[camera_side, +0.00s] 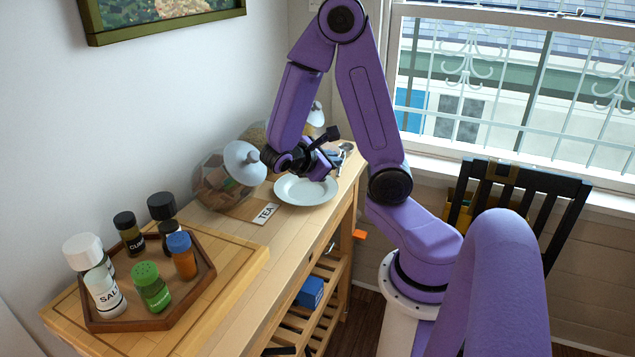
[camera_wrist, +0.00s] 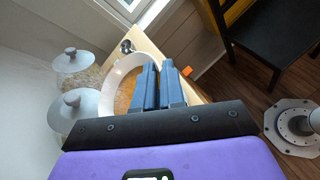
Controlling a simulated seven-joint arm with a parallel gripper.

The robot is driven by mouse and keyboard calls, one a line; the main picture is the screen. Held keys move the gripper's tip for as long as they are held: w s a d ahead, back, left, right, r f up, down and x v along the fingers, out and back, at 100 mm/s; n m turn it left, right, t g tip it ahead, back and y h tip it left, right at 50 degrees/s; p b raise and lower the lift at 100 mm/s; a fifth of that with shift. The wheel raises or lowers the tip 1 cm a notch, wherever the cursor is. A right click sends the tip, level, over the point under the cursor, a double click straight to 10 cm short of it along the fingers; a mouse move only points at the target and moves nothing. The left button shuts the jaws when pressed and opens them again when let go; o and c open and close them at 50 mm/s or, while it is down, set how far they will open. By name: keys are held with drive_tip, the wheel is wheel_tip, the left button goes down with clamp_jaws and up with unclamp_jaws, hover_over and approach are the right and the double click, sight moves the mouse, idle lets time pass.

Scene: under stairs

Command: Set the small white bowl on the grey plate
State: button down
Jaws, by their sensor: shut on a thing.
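The pale plate (camera_side: 306,190) lies on the wooden table beside the near glass jar, and it looks empty in the side view. My gripper (camera_side: 325,155) is just above its far edge. In the wrist view my gripper's two fingers (camera_wrist: 159,68) are close together, with a narrow gap. A white, round rim (camera_wrist: 112,80) with a tan middle curves beside and behind the left finger. I take it to be the small white bowl, but cannot tell it surely from the plate. In the side view my gripper hides the bowl.
Two lidded glass jars (camera_side: 225,183) stand along the wall. A TEA card (camera_side: 265,213) lies before the plate, and a metal utensil (camera_side: 346,148) lies behind it. A hexagonal tray (camera_side: 200,282) holds several spice bottles at the near end. A black chair (camera_side: 520,190) stands right.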

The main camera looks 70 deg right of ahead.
drive_tip(key=shift+w+d+f, duration=0.3)
drive_tip(key=shift+w+d, duration=0.1)
drive_tip(key=shift+w, duration=0.1)
drive_tip(key=w+d+f, duration=0.1)
drive_tip(key=f, duration=0.1)
drive_tip(key=w+d+f, duration=0.1)
drive_tip(key=f, duration=0.1)
drive_tip(key=w+d+f, duration=0.1)
drive_tip(key=w+f, duration=0.1)
drive_tip(key=shift+w+d+f, duration=0.1)
drive_tip(key=shift+f, duration=1.45)
drive_tip(key=shift+f, duration=0.1)
drive_tip(key=c, duration=1.2)
unclamp_jaws()
